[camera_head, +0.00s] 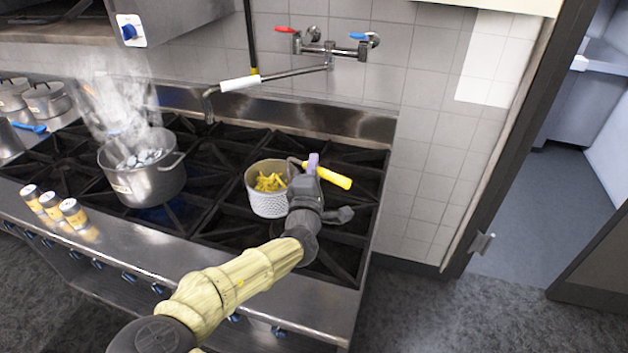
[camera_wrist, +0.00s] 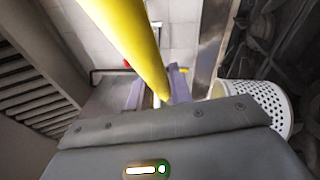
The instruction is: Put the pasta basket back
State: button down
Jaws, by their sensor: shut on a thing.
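The pasta basket (camera_head: 268,200) is a white perforated basket with yellow pasta in it and a yellow handle (camera_head: 333,178). It is upright over the right part of the stove; I cannot tell whether it touches the grate. My gripper (camera_head: 312,163) is shut on the handle, just right of the basket. In the wrist view the yellow handle (camera_wrist: 130,45) crosses the top and the basket's perforated wall (camera_wrist: 268,100) shows at the right. A steel pot (camera_head: 145,180) with steam rising from it stands on the left burners.
Several small jars (camera_head: 52,206) stand on the stove's front edge at the left. A wall faucet (camera_head: 325,48) with a spout hangs behind the stove. Black grates (camera_head: 210,165) between pot and basket are clear. More pots (camera_head: 45,100) stand at the far left.

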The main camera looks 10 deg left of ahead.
jog(key=shift+f+p, duration=0.35)
jog(key=shift+f, duration=1.55)
jog(key=c, duration=1.3)
grip_release()
jog(key=shift+f, duration=0.1)
jog(key=shift+o, duration=0.2)
jog(key=s+d+f+b, duration=0.1)
jog(key=s+b, duration=0.2)
jog(key=s, duration=0.9)
jog(key=shift+f, duration=0.15)
